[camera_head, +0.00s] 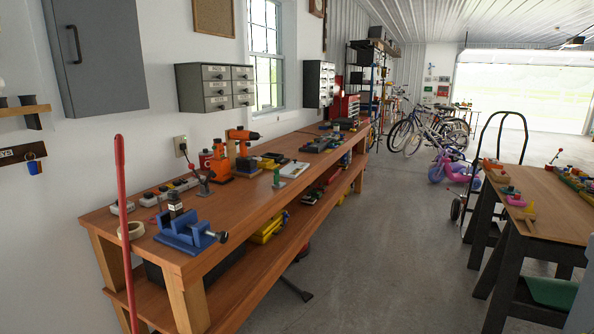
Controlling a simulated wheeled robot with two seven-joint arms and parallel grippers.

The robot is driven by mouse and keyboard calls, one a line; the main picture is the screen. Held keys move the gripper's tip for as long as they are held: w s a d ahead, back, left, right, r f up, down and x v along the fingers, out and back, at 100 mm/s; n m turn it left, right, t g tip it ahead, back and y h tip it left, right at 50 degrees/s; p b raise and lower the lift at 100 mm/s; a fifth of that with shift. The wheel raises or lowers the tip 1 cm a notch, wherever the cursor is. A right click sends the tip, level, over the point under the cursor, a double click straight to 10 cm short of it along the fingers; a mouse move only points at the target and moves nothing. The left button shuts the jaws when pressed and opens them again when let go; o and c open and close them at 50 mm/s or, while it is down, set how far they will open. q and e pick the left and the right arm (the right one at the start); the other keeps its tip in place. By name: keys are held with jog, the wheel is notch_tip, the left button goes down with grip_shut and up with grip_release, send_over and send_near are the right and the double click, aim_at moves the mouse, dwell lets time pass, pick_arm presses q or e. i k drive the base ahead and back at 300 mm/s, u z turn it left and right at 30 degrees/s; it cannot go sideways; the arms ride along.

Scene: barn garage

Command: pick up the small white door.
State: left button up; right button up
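I cannot make out a small white door for certain in the head view. A flat white piece (294,169) lies on the long wooden workbench (240,195), and it is too small to tell what it is. Neither of my grippers is in view.
The workbench runs along the left wall, with a blue vise (187,232), an orange drill (243,134) and other tools on it. A red pole (123,220) stands at its near end. A second table (555,205) is at right. Concrete floor (385,240) between them is clear.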

aim_at(287, 172)
jog(key=z, duration=0.65)
jog(key=i, duration=7.25)
jog(key=u, duration=4.1)
